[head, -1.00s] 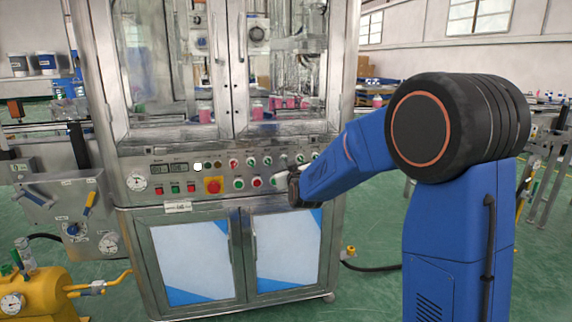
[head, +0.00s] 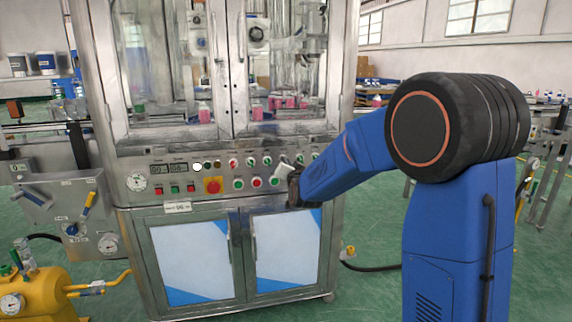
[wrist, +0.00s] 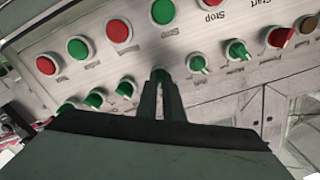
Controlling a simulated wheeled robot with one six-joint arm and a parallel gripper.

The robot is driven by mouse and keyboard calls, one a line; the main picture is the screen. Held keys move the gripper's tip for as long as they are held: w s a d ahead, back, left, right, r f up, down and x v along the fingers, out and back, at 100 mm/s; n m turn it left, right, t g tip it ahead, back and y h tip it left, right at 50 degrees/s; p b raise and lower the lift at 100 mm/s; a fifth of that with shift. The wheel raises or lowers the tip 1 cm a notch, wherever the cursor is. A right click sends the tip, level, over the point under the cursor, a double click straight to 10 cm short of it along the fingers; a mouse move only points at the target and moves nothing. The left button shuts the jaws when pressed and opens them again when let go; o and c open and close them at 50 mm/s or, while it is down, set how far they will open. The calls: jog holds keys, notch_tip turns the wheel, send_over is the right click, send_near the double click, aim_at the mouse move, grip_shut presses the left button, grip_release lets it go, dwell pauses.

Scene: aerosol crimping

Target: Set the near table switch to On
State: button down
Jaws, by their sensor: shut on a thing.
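My gripper (wrist: 163,82) is shut on a green switch knob (wrist: 160,72) in the row of green switches on the machine's control panel. The fingers cover most of this knob, so its pointing direction and label cannot be read. Similar green knobs stand on both sides of it, such as one to its right (wrist: 197,63) and one to its left (wrist: 125,87). In the head view my gripper (head: 283,173) is at the right part of the panel (head: 150,155) and hides some controls there.
Red and green push buttons, such as a red one (wrist: 119,32) and a green one (wrist: 163,11), sit close to the fingers. A red emergency stop on a yellow base (head: 213,185) is further left on the panel.

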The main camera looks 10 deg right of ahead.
dwell(0.4)
jog(key=c, duration=1.9)
grip_release()
jog(key=shift+s, duration=0.1)
jog(key=s, duration=1.7)
jog(key=shift+s, duration=0.15)
